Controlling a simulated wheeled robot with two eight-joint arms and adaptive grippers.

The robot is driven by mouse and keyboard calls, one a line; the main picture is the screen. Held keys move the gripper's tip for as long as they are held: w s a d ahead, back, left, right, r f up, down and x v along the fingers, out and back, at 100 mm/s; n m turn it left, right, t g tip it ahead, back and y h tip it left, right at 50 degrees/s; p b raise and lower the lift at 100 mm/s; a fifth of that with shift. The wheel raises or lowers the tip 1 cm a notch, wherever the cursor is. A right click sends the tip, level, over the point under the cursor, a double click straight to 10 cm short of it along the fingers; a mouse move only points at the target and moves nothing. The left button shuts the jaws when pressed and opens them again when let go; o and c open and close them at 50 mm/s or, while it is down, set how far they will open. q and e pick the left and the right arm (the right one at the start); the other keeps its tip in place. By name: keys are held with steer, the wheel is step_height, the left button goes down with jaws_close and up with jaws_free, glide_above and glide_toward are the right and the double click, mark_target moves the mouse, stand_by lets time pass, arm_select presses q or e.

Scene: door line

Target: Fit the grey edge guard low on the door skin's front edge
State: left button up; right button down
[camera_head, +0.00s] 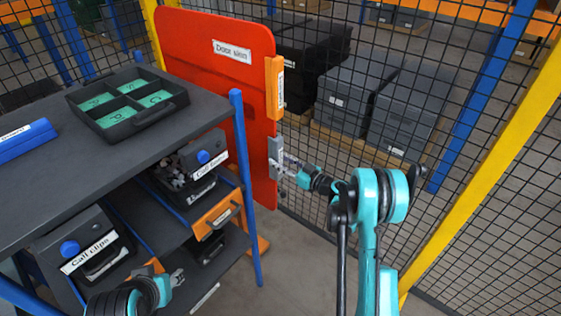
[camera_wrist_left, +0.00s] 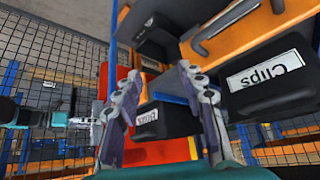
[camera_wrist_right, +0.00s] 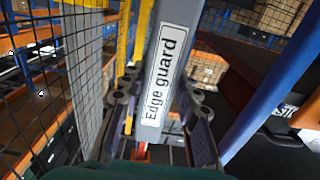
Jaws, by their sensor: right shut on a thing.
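The red door skin (camera_head: 205,65) stands upright behind the shelf unit, with a "Door skin" label. The grey edge guard (camera_head: 275,150) is upright at the low part of its right-hand edge, overlapping that edge in the head view. I cannot tell whether it is seated on the edge or just beside it. My right gripper (camera_head: 284,166) is shut on the edge guard; the right wrist view shows the guard (camera_wrist_right: 162,35), labelled "Edge guard", between the fingers. My left gripper (camera_head: 172,291) is open and empty in front of the lower shelves; its fingers stand apart in the left wrist view (camera_wrist_left: 160,90).
An orange labelled piece (camera_head: 274,90) sits higher on the same door edge. The dark shelf unit (camera_head: 60,185) holds a divided tray (camera_head: 172,106) and labelled bins. A blue post (camera_head: 247,190) stands left of the guard. Wire fencing (camera_head: 470,130) runs behind.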

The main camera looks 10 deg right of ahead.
steer(key=c, duration=1)
jaws_free()
steer(key=v, duration=1.2)
